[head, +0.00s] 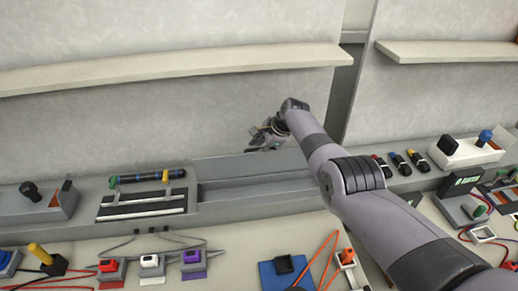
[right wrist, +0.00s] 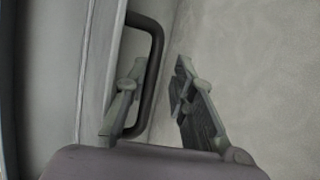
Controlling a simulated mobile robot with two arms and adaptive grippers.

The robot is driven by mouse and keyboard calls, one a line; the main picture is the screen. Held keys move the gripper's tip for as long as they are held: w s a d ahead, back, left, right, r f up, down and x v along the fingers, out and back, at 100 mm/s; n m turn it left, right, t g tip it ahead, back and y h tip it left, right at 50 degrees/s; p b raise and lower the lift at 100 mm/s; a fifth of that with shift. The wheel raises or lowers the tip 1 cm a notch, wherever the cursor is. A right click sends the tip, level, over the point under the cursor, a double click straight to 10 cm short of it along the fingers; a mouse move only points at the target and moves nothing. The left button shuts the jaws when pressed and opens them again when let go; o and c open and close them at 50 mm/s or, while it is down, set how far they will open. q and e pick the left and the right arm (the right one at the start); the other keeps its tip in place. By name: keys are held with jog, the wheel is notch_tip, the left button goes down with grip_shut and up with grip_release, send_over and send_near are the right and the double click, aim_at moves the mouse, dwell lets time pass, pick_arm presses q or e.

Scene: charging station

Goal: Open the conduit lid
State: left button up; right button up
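The grey conduit lid (head: 235,170) lies along the back of the bench against the wall. In the right wrist view, a dark U-shaped handle (right wrist: 157,60) stands out from a grey panel (right wrist: 97,60), which looks like the lid. My right gripper (head: 262,140) is over the back edge of the lid. In the wrist view, the right gripper (right wrist: 160,80) is open, with one finger overlapping the handle's loop and the other on the wall side, so the handle's bar lies between them. Contact cannot be told. My left gripper is out of view.
A rack with a dark tube (head: 148,177) stands left of the lid. Coloured connectors (head: 150,262) with cables and a blue block (head: 284,272) are at the front. Several small coloured plugs (head: 398,160) are at the right. A shelf (head: 170,68) overhangs the bench.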

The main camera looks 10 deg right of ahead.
jog(key=shift+o, duration=0.7)
jog(key=shift+s+f, duration=0.2)
jog(key=shift+f, duration=0.6)
jog(key=shift+r, duration=0.4)
jog(key=shift+s+d+r, duration=0.1)
jog(key=shift+d+r, duration=0.3)
jog(key=shift+r, duration=0.25)
jog(key=v, duration=0.9)
jog(key=shift+r, duration=0.25)
jog(key=shift+d, duration=0.15)
